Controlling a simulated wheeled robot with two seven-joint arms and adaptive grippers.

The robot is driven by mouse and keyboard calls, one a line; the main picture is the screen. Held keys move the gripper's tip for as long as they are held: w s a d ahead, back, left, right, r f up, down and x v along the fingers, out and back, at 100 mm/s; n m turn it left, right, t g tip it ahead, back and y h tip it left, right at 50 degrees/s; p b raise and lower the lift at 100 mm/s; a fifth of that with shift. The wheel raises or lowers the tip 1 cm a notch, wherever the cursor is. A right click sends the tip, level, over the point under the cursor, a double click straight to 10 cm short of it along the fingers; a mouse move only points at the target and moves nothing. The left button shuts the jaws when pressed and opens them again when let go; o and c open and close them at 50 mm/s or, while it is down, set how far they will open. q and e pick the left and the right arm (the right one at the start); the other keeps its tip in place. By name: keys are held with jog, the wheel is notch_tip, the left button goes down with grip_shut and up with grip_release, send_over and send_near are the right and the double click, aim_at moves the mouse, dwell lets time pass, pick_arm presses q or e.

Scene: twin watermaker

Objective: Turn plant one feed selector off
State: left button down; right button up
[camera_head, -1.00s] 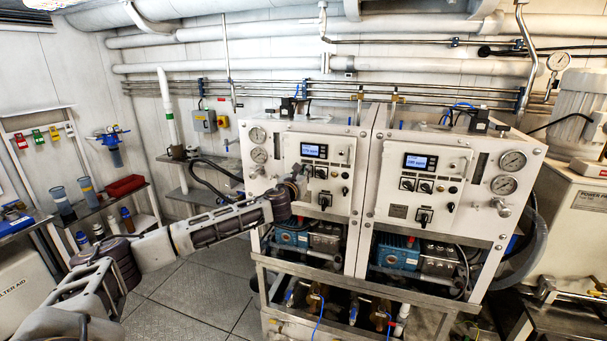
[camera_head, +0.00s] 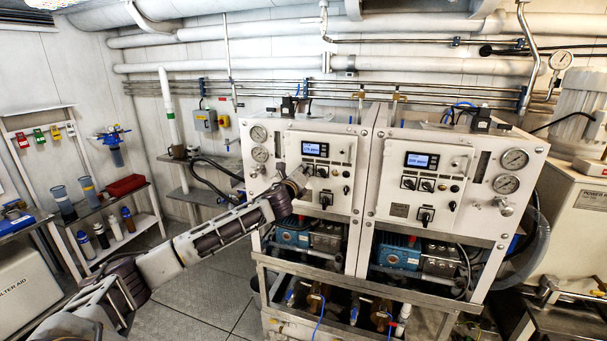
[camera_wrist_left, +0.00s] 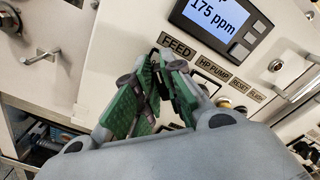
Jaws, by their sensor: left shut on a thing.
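The left watermaker's panel (camera_head: 342,152) carries a lit display (camera_head: 314,149), which reads 175 ppm in the left wrist view (camera_wrist_left: 215,18). Below the display are the FEED label (camera_wrist_left: 178,46) and the HP PUMP label (camera_wrist_left: 214,70). My left gripper (camera_head: 303,174) is at this panel, just below and left of the display. In the left wrist view its green-padded fingers (camera_wrist_left: 168,65) are close together just under the FEED label, shut on the feed selector. The fingers hide the selector, so I cannot tell its position. My right gripper is not in view.
The second watermaker panel (camera_head: 418,175) stands directly to the right, with its own display and selectors. A large switch (camera_head: 326,198) is below my gripper. Pressure gauges (camera_head: 259,144) are at the left edge. The floor (camera_head: 205,285) at lower left is open.

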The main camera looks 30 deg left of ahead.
pick_arm(q)
jog(key=shift+a+r+n, duration=0.1)
jog(key=shift+r+n, duration=0.05)
jog(key=shift+n, duration=0.55)
jog(key=shift+a+r+n, duration=0.1)
jog(key=shift+r+n, duration=0.05)
jog(key=shift+n, duration=0.55)
jog(key=c, duration=1.6)
grip_release()
jog(key=shift+o, duration=0.4)
jog(key=shift+w+f, duration=0.1)
jog(key=shift+f, duration=0.2)
jog(key=v, duration=1.2)
jog(key=shift+r, duration=0.15)
